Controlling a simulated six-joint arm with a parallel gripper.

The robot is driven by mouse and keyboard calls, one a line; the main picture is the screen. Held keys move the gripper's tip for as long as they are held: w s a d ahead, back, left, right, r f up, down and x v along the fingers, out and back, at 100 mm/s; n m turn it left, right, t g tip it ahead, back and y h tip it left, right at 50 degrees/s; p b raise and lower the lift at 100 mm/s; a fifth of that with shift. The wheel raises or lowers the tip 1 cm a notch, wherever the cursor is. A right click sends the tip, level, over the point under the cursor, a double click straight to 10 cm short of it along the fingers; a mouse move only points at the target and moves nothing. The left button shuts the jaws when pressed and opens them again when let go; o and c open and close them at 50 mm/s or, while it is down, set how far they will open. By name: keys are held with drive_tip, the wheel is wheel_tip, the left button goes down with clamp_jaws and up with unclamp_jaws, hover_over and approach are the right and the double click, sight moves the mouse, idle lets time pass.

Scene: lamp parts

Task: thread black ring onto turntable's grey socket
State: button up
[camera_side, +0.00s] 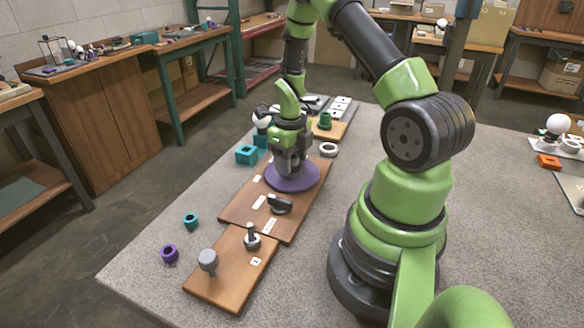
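A purple round disc, which looks like the turntable (281,184), lies flat on the middle wooden board. My gripper (290,170) points straight down over the middle of the disc, its fingertips at or just above it. The grey socket is not distinguishable; the gripper covers the disc's centre. I cannot make out a black ring; dark shapes between the fingers are too small to separate from the gripper. Whether the fingers are open or shut on something does not show.
A dark part (279,204) lies on the middle board (238,212). A grey knob (208,260) and grey post (252,238) stand on the front board. Teal block (247,155), teal ring (191,220), purple ring (169,253) and white ring (328,149) lie around.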

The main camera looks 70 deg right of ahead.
drive_tip(key=o, duration=0.5)
drive_tip(key=a+r+n+t, duration=0.1)
drive_tip(key=a+r+n, duration=0.3)
drive_tip(key=r, duration=0.5)
drive_tip(key=a+r+n+t, duration=0.1)
drive_tip(key=a+r+n, duration=0.3)
drive_tip(key=r, duration=0.6)
drive_tip(key=s+a+r+n+t, duration=0.1)
drive_tip(key=s+a+r+n, duration=0.2)
drive_tip(key=n, duration=0.5)
drive_tip(key=s+a+r+n+t+y, duration=0.1)
drive_tip(key=s+a+r+n+t, duration=0.1)
drive_tip(key=a+n, duration=0.3)
drive_tip(key=s+a+r+n+t+y, duration=0.1)
drive_tip(key=s+a+r+n+t, duration=0.1)
drive_tip(key=n, duration=1.1)
drive_tip(key=shift+s+a+r, duration=0.45)
drive_tip(key=shift+s+a, duration=0.15)
drive_tip(key=shift+s, duration=0.05)
drive_tip(key=shift+s+a+r, duration=0.45)
drive_tip(key=shift+s+a, duration=0.15)
drive_tip(key=shift+s, duration=0.05)
